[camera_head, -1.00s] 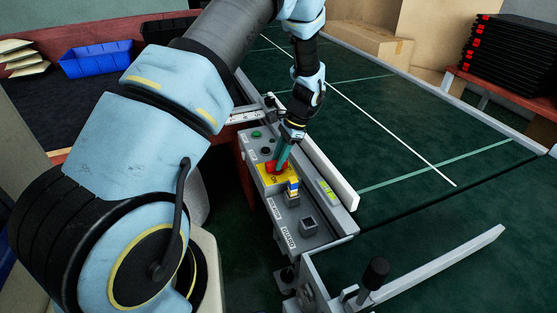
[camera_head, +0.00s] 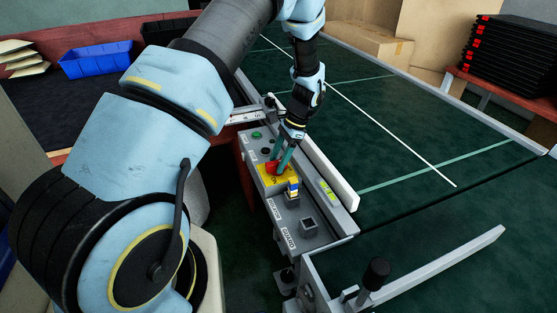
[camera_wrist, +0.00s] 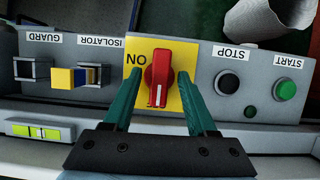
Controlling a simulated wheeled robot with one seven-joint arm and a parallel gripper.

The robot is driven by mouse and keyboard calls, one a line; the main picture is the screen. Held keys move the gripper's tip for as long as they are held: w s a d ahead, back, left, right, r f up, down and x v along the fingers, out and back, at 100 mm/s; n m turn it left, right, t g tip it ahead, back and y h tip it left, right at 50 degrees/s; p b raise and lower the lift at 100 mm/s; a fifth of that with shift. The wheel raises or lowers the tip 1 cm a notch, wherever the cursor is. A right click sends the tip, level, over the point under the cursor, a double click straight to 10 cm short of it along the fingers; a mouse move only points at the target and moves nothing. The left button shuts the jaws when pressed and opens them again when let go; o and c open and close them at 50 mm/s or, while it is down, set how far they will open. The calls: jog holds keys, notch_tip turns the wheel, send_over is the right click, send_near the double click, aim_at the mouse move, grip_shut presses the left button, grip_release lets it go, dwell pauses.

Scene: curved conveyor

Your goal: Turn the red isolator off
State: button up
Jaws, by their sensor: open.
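The red isolator (camera_wrist: 158,72) is a rotary knob on a yellow plate (camera_wrist: 183,118). In the wrist view its handle stands upright in the picture, with a white mark at its lower end. An upside-down "ON" label is to its left. In the head view the red knob (camera_head: 271,167) is partly hidden by my gripper (camera_head: 282,162). My gripper (camera_wrist: 159,84) is open, with one teal finger on each side of the knob. In the wrist view gaps show between the fingers and the handle.
The grey panel also carries a black stop button (camera_wrist: 229,84), a green start button (camera_wrist: 285,90), a blue and yellow block (camera_wrist: 80,77) by the "ISOLATOR" label and a square guard fitting (camera_wrist: 31,70). A pale rail (camera_head: 330,178) runs between panel and green conveyor (camera_head: 400,130).

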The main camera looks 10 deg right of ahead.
jog(key=b+v, duration=0.2)
jog(key=v, duration=0.8)
jog(key=shift+d+r, duration=0.25)
jog(key=shift+r, duration=0.1)
jog(key=s+a+r+n+h, duration=0.1)
jog(key=a+r+n, duration=0.2)
jog(key=a, duration=0.4)
jog(key=s+a+r+n+h, duration=0.15)
jog(key=a+n, duration=0.25)
jog(key=a, duration=0.4)
jog(key=s+a+r+n+t+h, duration=0.2)
jog(key=s+a+r+n, duration=0.1)
jog(key=s+a+n, duration=0.5)
jog(key=s+a, duration=0.2)
jog(key=a, duration=0.2)
jog(key=shift+o, duration=0.3)
